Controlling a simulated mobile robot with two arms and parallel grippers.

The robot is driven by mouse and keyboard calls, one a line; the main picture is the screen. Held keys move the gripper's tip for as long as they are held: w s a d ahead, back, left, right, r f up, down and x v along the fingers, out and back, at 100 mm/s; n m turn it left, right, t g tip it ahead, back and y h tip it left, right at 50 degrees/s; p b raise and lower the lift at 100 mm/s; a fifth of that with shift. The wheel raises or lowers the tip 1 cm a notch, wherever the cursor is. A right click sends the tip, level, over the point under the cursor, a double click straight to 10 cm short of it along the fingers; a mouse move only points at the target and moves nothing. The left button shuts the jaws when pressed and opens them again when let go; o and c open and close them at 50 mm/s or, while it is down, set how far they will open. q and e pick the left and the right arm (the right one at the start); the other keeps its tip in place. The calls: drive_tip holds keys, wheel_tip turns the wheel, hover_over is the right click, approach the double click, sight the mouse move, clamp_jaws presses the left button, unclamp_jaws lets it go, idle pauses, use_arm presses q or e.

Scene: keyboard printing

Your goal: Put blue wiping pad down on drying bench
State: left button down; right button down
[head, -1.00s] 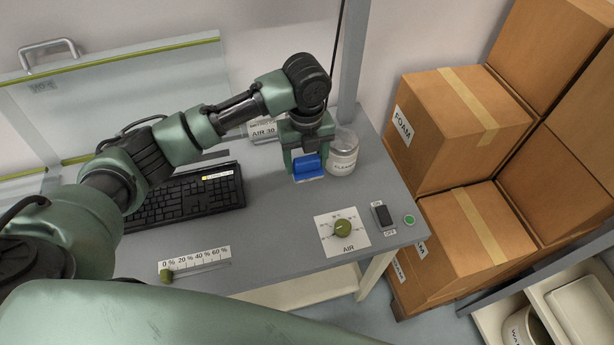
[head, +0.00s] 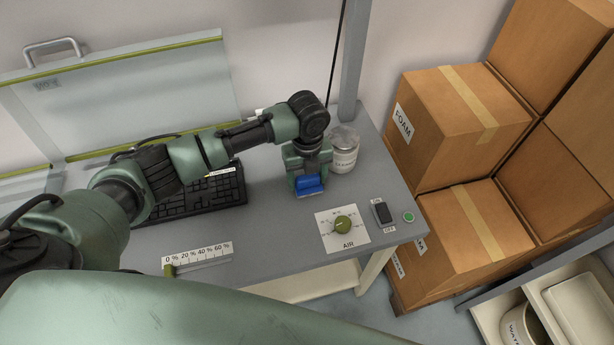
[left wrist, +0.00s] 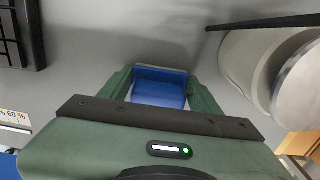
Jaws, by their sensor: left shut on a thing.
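The blue wiping pad (head: 310,185) is held in my left gripper (head: 308,178), low over the grey bench top (head: 270,215). In the left wrist view the blue pad (left wrist: 160,88) sits between the two green fingers of my left gripper (left wrist: 160,95), which are shut on it. I cannot tell whether the pad touches the bench. A black keyboard (head: 195,197) lies to the left, partly covered by my left arm. My right gripper is not in view.
A clear jar with a white label (head: 343,152) stands just right of my left gripper. An AIR dial (head: 344,225) and a black switch (head: 383,213) are in front. A slider scale (head: 200,258) lies front left. Cardboard boxes (head: 455,120) stand beyond the right edge.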

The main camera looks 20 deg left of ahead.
use_arm(q)
drive_tip(key=shift+c, duration=1.6)
unclamp_jaws()
wheel_tip(320, 180, up, 11)
drive_tip(key=b, duration=0.2)
drive_tip(key=shift+b, duration=0.3)
drive_tip(key=shift+r, duration=0.65)
